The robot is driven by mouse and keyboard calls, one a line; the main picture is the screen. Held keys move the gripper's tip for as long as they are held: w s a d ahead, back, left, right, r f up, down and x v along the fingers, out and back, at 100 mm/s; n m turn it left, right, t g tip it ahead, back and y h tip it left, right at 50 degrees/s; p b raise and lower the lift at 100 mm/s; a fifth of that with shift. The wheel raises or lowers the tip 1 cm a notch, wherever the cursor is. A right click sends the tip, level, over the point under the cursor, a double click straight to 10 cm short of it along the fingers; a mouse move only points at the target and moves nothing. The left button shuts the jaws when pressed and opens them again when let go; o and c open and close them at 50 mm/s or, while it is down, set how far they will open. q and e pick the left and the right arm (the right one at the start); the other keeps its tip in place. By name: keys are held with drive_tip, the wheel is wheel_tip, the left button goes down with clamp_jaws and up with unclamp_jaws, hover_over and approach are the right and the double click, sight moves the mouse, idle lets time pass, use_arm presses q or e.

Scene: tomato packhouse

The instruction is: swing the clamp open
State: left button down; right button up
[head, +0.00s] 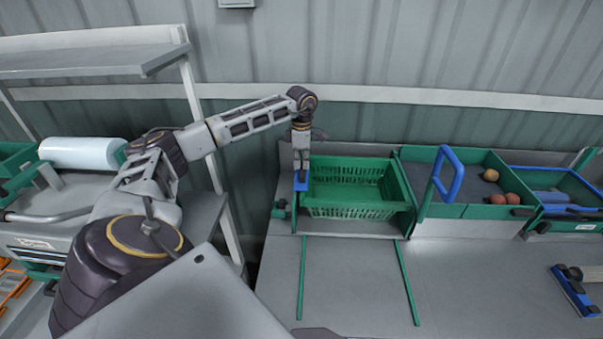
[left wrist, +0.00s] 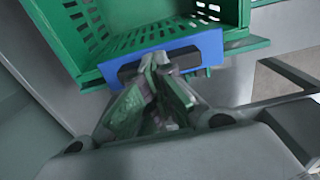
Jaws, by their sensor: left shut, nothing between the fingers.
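A blue slotted piece (head: 301,181), which looks like the clamp, sits at the left side of the green basket (head: 350,211). In the left wrist view the blue piece (left wrist: 205,48) lies flat against the basket's edge, with a dark slot in it. My left gripper (head: 301,166) reaches down over it from above. In the left wrist view its fingertips (left wrist: 157,62) are together at the slot, with nothing seen between them. I cannot tell how deep the tips sit in the slot. My right gripper is not in view.
A green bin (head: 478,210) with a blue loop handle (head: 447,176) and several round fruits stands right of the basket. A blue-edged tray (head: 560,207) is further right. A blue-and-grey tool (head: 573,290) lies at the right. The grey tabletop (head: 355,285) between two green strips is clear.

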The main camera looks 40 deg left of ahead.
use_arm(q)
drive_tip(key=shift+s+a+f, duration=0.4)
drive_tip(key=shift+s+a, duration=0.1)
drive_tip(key=shift+a, duration=0.05)
drive_tip(key=shift+r, duration=0.15)
drive_tip(key=shift+w+d+r+p, duration=0.1)
drive_tip(key=shift+w+r+p, duration=0.2)
drive_tip(key=shift+r+p, duration=0.55)
drive_tip(key=shift+w+d+r+p, duration=0.2)
drive_tip(key=shift+r+p, duration=0.15)
drive_tip(key=shift+r, duration=0.15)
drive_tip(key=shift+w+d+r+p, duration=0.15)
drive_tip(key=shift+r+p, duration=0.15)
drive_tip(key=shift+r, duration=0.2)
drive_tip(key=shift+d, duration=0.1)
drive_tip(key=shift+w+d+p, duration=0.7)
drive_tip(key=shift+w+d, duration=1)
drive_tip(key=shift+d, duration=0.3)
drive_tip(key=shift+f, duration=0.15)
